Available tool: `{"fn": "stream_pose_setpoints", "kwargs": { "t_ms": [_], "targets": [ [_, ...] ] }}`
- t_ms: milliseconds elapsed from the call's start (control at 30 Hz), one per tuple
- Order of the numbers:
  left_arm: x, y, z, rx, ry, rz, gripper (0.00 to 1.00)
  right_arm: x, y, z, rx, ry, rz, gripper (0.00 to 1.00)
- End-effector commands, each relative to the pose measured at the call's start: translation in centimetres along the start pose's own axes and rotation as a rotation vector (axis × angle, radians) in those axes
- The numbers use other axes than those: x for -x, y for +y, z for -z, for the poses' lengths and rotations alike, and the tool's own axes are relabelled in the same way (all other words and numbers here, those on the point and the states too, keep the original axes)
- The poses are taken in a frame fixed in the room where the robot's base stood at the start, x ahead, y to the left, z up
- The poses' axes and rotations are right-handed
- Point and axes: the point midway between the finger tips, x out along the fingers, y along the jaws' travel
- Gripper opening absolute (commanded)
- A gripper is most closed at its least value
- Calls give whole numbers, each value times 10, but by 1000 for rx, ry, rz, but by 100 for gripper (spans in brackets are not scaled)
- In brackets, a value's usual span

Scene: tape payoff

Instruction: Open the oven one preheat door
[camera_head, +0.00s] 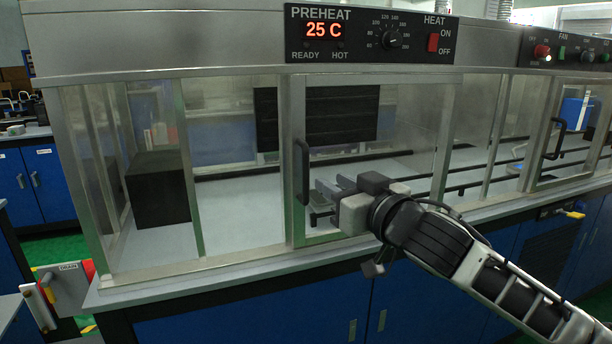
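The preheat door (398,128) is a clear panel in a metal frame below the PREHEAT control panel (370,32), and it looks shut. Its dark vertical handle (303,172) is on the frame at the door's left side. My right gripper (318,200) is in front of the door, just right of the handle's lower part. Its fingers point left and look apart, with nothing seen between them. I cannot tell whether they touch the handle. My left gripper is not in view.
The display reads 25 C. Another door with a dark handle (556,138) is at the right, under the FAN panel (566,54). A black box (158,188) stands inside at the left. The counter's front edge (200,288) runs below the doors.

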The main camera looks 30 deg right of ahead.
Motion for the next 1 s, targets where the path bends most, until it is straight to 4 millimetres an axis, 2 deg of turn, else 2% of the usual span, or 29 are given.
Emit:
{"fn": "stream_pose_setpoints", "kwargs": {
  "t_ms": [300,500,700,967,1000],
  "targets": [
    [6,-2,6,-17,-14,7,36,-58,0,4,-3,2,-1,30],
    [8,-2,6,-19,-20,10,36,-87,0,2,-3,1,-2,30],
    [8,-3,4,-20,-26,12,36,-100,0,1,0,0,0,30],
    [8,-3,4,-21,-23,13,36,-101,0,0,0,-1,1,30],
    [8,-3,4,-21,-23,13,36,-101,0,0,0,-1,1,24]
  ]
}}
